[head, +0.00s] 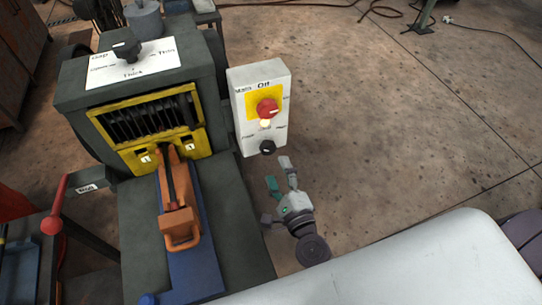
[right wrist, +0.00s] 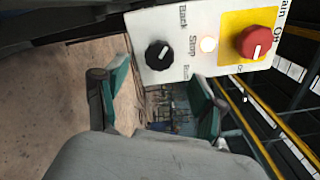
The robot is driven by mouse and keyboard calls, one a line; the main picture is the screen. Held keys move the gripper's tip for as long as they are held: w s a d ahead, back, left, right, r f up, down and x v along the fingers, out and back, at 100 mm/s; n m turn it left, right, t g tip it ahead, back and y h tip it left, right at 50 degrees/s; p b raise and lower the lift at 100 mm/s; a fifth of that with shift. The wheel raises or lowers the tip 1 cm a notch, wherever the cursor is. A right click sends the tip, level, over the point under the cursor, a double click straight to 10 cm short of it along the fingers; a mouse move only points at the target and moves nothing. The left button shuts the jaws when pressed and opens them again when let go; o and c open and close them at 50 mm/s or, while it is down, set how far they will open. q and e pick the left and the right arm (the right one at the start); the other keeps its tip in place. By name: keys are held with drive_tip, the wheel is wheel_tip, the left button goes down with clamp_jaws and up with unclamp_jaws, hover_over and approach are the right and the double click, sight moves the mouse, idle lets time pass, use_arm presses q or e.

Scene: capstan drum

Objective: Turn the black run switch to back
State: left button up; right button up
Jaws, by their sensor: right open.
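The black run switch (head: 267,147) is a round knob low on the front of a white control box (head: 240,105). In the right wrist view the knob (right wrist: 158,55) shows a white pointer line slanting up and right; "Back" and "Stop" labels stand beside it, turned sideways. I cannot tell exactly which label the pointer meets. My right gripper (head: 279,175) is open and empty, just below and right of the box in the head view. In the right wrist view its fingers (right wrist: 155,90) are spread, with the knob beyond them and apart from them. My left gripper is not in view.
A red main switch (head: 267,108) on a yellow plate and a lit pale lamp (head: 265,124) sit above the knob. A dark machine (head: 145,75) with an orange handle (head: 180,225) stands left of the box. The floor to the right is open.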

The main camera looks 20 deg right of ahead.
drive_tip(key=shift+s, duration=2.3)
